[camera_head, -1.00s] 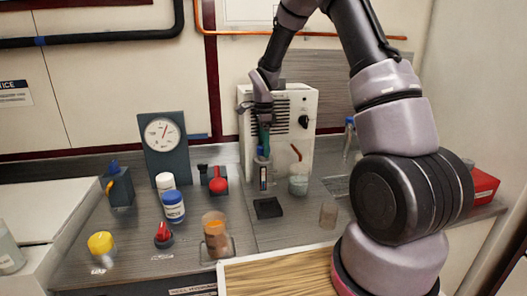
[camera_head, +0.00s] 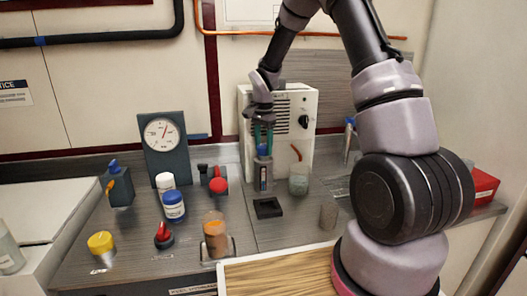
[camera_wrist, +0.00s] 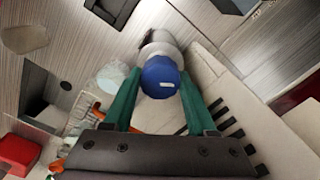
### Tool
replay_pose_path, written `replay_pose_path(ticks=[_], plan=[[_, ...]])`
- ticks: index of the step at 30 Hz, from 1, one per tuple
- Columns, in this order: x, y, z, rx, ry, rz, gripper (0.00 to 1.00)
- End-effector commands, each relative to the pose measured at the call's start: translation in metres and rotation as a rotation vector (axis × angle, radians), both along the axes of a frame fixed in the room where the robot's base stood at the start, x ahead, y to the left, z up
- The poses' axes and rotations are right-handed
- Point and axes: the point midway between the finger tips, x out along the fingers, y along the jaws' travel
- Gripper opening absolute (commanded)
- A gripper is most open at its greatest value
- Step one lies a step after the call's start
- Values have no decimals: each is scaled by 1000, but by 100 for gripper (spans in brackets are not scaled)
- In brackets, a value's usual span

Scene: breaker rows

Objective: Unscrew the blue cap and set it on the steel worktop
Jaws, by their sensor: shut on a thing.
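The blue cap (camera_wrist: 160,76) sits on top of a grey bottle (camera_head: 263,177) that stands upright in front of the white machine. In the wrist view the cap is between the two green fingers of my gripper (camera_wrist: 159,84). My gripper (camera_head: 263,143) points down from above and is shut on the cap. The bottle's neck shows as a pale ring beyond the cap. I cannot tell how far the cap is turned on its thread. The grey steel worktop (camera_head: 140,231) lies under and around the bottle.
The white machine (camera_head: 308,105) is close behind my gripper. A black square tray (camera_head: 268,208) lies in front of the bottle, with a glass beaker (camera_head: 299,180) to its right.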

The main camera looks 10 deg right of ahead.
Motion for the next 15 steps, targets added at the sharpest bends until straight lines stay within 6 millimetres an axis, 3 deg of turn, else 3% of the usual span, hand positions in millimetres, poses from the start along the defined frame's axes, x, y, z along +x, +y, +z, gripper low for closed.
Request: replay_pose_path(ticks=[15], plan=[[1, 0, 1, 1, -2, 858, 8]])
